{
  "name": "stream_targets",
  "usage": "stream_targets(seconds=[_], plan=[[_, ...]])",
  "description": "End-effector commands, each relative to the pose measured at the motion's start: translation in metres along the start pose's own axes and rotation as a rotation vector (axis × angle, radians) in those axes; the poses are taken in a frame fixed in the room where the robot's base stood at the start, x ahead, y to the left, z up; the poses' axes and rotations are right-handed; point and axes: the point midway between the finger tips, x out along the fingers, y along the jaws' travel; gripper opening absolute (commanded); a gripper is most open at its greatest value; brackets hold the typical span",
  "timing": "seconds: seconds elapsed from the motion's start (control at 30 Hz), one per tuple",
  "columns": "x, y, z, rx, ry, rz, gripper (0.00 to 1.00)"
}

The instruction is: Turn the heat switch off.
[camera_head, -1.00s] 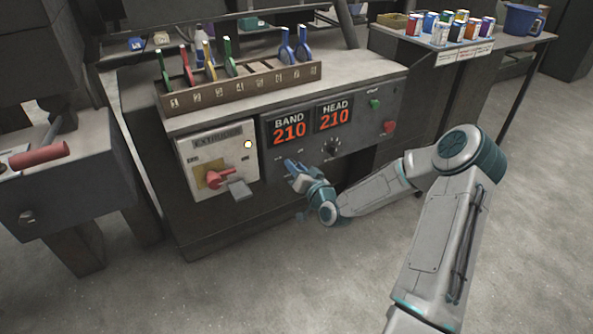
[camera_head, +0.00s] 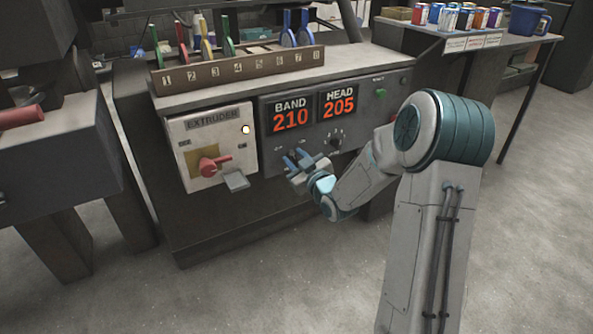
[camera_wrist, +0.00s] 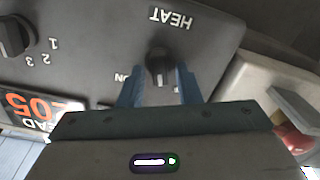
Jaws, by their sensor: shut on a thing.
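The heat switch (camera_wrist: 158,68) is a small black knob under the HEAT label (camera_wrist: 172,18) in the wrist view, which shows the panel upside down. The ON mark is beside it; the other mark is largely hidden by a finger. My gripper (camera_wrist: 159,70) has its two blue fingers on either side of the knob, shut on it. In the head view my gripper (camera_head: 297,160) is at the panel, below the BAND display (camera_head: 291,115), and mostly hides the switch.
The HEAD display (camera_head: 339,103) reads 205 and BAND reads 210. A numbered dial (camera_head: 335,141) is right of my gripper. The extruder box (camera_head: 211,146), with a red rotary handle (camera_head: 210,166) and a lit lamp, is to the left. A rack (camera_head: 238,72) of coloured tools stands above.

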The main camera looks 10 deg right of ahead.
Motion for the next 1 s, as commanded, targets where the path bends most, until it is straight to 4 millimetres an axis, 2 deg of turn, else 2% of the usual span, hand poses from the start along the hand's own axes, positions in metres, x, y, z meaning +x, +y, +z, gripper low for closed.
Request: stream_targets(seconds=[0.03, 0.5, 1.0], plan=[[-0.0003, -0.0028, 0.0067, -0.047, 0.000, 0.000, 0.08], [-0.0005, -0.0029, 0.0044, -0.375, -0.004, 0.000, 0.08], [-0.0006, -0.0021, 0.0027, -0.467, -0.005, 0.000, 0.08]])
